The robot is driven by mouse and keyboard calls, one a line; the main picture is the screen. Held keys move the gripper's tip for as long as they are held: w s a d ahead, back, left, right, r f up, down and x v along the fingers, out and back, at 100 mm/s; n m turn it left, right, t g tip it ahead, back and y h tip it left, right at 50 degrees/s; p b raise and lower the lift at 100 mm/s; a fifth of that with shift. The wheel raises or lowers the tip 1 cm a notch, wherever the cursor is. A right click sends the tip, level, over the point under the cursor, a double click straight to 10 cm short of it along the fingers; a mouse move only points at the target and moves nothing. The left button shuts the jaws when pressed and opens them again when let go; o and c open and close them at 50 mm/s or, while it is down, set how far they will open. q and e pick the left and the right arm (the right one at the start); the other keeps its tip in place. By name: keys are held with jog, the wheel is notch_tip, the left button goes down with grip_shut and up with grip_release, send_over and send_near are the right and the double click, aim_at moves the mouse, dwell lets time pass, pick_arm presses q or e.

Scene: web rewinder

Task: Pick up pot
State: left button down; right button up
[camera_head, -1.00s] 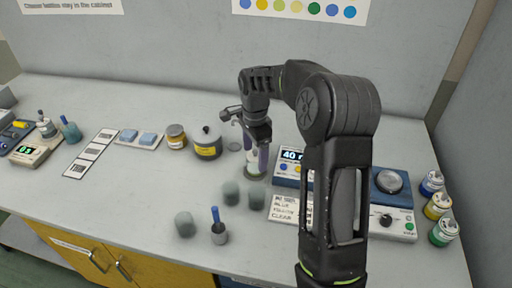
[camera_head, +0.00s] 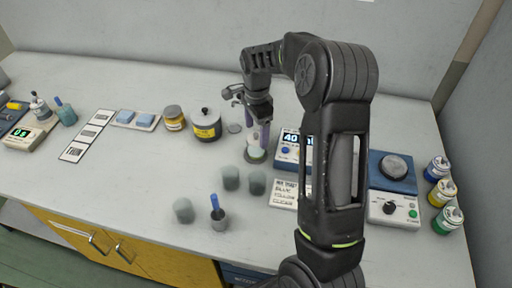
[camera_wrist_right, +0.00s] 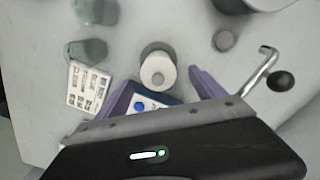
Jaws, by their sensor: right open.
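A small white pot (camera_head: 254,153) stands upright on a dark round base near the middle of the bench, just left of the blue device. In the right wrist view the white pot (camera_wrist_right: 158,72) shows from above, with a ring-shaped top. My right gripper (camera_head: 259,135) points down over it with its purple fingers apart. In the wrist view the fingers (camera_wrist_right: 160,85) lie to either side of the pot, with gaps. Whether they reach down to its height is hard to tell. My left gripper is not in view.
A larger dark lidded pot with yellow label (camera_head: 206,126) and an amber jar (camera_head: 174,118) stand to the left. Several grey-green cups (camera_head: 231,178) stand in front. The blue device (camera_head: 292,150) is close on the right. Paint jars (camera_head: 441,193) stand far right.

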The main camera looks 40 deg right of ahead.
aim_at(256, 142)
notch_tip(256, 142, down, 5)
jog(key=shift+s+a+r+p, duration=0.1)
jog(key=shift+s+a+p, duration=0.05)
jog(key=shift+p, duration=0.75)
jog(key=shift+f, duration=0.25)
jog(key=shift+c, duration=0.2)
jog(key=c, duration=1.5)
jog(key=shift+o, duration=0.2)
jog(key=shift+r, duration=0.1)
